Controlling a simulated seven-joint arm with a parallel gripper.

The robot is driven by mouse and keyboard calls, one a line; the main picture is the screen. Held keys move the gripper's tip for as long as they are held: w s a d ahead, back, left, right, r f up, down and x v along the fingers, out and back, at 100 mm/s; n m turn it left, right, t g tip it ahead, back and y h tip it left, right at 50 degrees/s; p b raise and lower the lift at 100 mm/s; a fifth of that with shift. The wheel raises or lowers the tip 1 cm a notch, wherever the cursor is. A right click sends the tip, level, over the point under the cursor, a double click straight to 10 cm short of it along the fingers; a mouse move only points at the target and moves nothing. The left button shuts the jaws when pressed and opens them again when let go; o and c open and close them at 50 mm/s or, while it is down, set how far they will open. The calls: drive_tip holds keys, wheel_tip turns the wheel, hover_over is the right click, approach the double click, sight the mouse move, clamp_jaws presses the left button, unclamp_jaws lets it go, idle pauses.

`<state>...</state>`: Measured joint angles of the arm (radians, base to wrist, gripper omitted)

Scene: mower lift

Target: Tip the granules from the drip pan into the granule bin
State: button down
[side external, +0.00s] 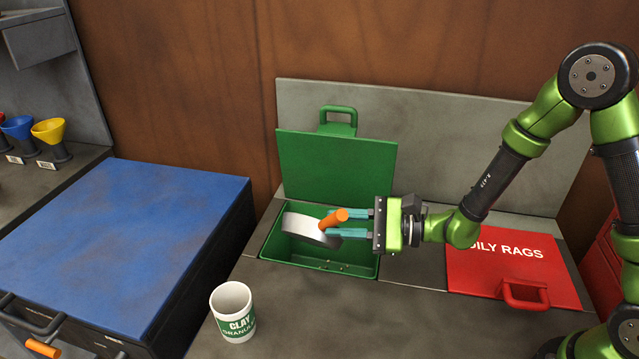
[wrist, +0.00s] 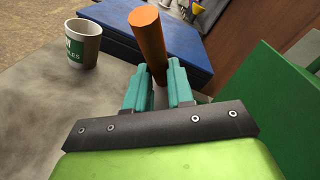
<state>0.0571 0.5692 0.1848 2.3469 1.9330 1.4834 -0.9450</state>
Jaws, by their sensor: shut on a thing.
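The drip pan (side external: 307,229) is a grey-white round dish with an orange handle (side external: 335,220). It is tilted steeply on its edge over the green granule bin (side external: 350,264), whose green lid (side external: 335,163) stands open behind it. My gripper (side external: 350,222) is shut on the orange handle from the right. In the wrist view the handle (wrist: 149,45) stands between the two teal fingers (wrist: 158,88), and the pan itself is mostly hidden there. A few small light granules show on the bin floor. The pan's inside is not clearly visible.
A white mug labelled clay granules (side external: 233,311) stands on the grey counter in front of the bin. A red lid marked oily rags (side external: 510,265) is closed at the right. A blue-topped cabinet (side external: 115,245) stands at the left, with coloured funnels (side external: 49,132) behind it.

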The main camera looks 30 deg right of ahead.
drive_tip(key=shift+w+d+r+m+y, duration=0.15)
drive_tip(key=shift+w+d+r+m, duration=0.45)
drive_tip(key=shift+d+m, duration=0.25)
drive_tip(key=shift+w+d+r+m+y, duration=0.15)
drive_tip(key=shift+w+d+r+m, duration=0.35)
drive_tip(key=shift+w+d+m, duration=0.25)
idle(0.6)
drive_tip(key=shift+d+t, duration=0.25)
drive_tip(key=shift+t, duration=0.05)
drive_tip(key=shift+w+d+r+m+b, duration=0.2)
drive_tip(key=shift+w+d+m, duration=0.25)
drive_tip(key=shift+d, duration=0.15)
drive_tip(key=shift+w+d+r+m+b, duration=0.1)
drive_tip(key=shift+w+d+m+b, duration=0.1)
drive_tip(key=shift+w+d+m, duration=0.35)
drive_tip(key=shift+w+d+m+t+y+b, duration=0.2)
drive_tip(key=shift+w+d+m+b, duration=0.1)
drive_tip(key=shift+w+d+m, duration=0.25)
drive_tip(key=shift+w+d+m+t+y+b, duration=0.1)
drive_tip(key=shift+w+d+m+y+b, duration=0.15)
drive_tip(key=shift+d+m, duration=0.5)
